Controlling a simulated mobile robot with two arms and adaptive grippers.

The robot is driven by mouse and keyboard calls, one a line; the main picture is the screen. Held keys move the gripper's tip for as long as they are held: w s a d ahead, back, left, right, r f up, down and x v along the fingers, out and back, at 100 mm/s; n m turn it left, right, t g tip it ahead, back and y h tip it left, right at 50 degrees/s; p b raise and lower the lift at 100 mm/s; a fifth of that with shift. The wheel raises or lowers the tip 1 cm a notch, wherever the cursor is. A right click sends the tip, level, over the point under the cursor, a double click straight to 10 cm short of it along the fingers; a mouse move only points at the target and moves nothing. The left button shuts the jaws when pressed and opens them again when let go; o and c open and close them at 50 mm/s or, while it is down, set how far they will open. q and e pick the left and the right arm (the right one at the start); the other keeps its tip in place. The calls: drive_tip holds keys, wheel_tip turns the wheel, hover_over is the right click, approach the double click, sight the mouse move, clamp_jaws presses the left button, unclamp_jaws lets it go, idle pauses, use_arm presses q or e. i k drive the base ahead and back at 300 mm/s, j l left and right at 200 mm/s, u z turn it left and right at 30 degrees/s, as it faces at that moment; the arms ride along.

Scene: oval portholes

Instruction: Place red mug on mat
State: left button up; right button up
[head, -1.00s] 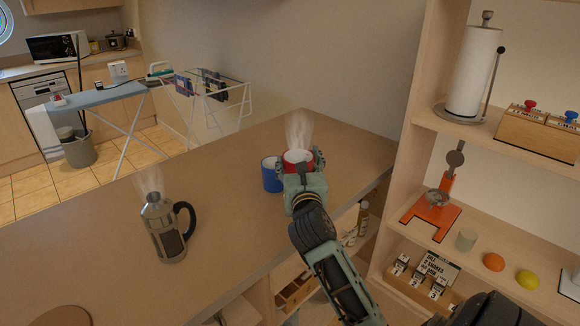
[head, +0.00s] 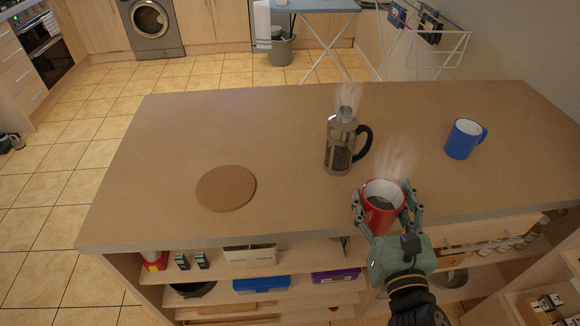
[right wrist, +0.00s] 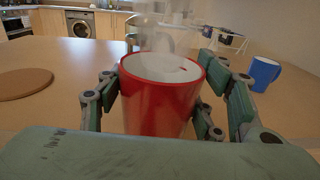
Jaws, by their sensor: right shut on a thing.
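The red mug (head: 382,207) is upright, with dark contents and steam rising from it. My right gripper (head: 387,210) is shut on it, fingers on both sides, at the counter's front edge. The red mug (right wrist: 162,100) fills the middle of the right wrist view between the fingers (right wrist: 162,105). Its base is hidden, so I cannot tell its height over the counter. The mat, a round brown disc (head: 226,188), lies bare on the counter left of the mug. It also shows at the left of the right wrist view (right wrist: 22,84). My left gripper is not in view.
A steaming French press (head: 340,145) stands just behind and left of the red mug. A blue mug (head: 463,139) stands at the right. The counter (head: 285,205) is clear between the mat and the press. Shelves with goods lie below the front edge.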

sight(227, 180)
drive_tip(key=u, duration=1.15)
drive_tip(key=l+u, duration=0.15)
drive_tip(key=u, duration=0.25)
drive_tip(key=k+l+u, duration=0.1)
drive_tip(key=u, duration=0.3)
drive_tip(key=k+l+u, duration=0.1)
drive_tip(key=u, duration=0.3)
drive_tip(key=k+l, duration=0.55)
drive_tip(key=k, duration=0.1)
